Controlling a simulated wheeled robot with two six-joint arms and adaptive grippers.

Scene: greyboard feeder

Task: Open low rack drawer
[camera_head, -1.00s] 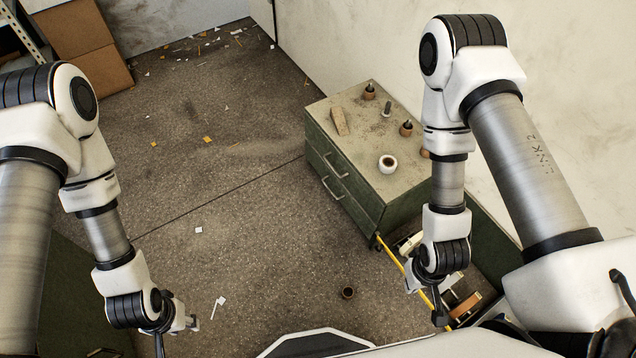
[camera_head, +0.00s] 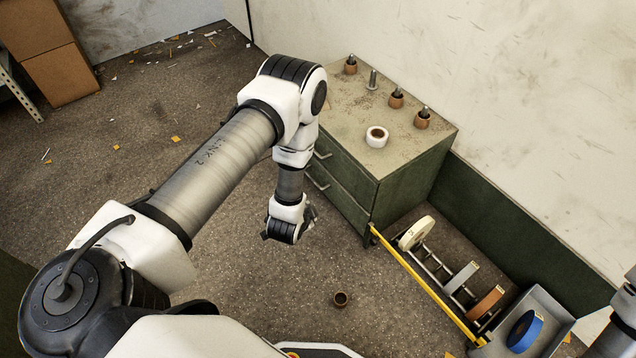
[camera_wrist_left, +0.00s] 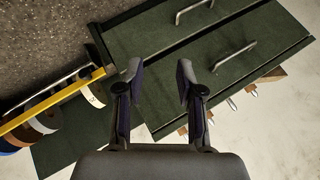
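A low green cabinet (camera_head: 405,184) with two front drawers stands against the wall. Both drawers look shut. The lower drawer's handle (camera_head: 318,184) is below the upper handle (camera_head: 322,155). In the left wrist view, the scene is upside down, with the lower handle (camera_wrist_left: 192,10) near the top edge and the upper handle (camera_wrist_left: 234,57) below it. My left gripper (camera_wrist_left: 158,72) is open and empty, its fingers pointing toward the drawer fronts without touching a handle. In the head view it hangs in front of the cabinet (camera_head: 308,218). My right gripper is out of view.
A rack of rolls (camera_head: 445,272) with a yellow bar (camera_head: 430,285) stands right of the cabinet. A white roll (camera_head: 377,137) and several spindles sit on the cabinet top. A brown ring (camera_head: 341,299) lies on the floor. Floor left of the cabinet is mostly clear.

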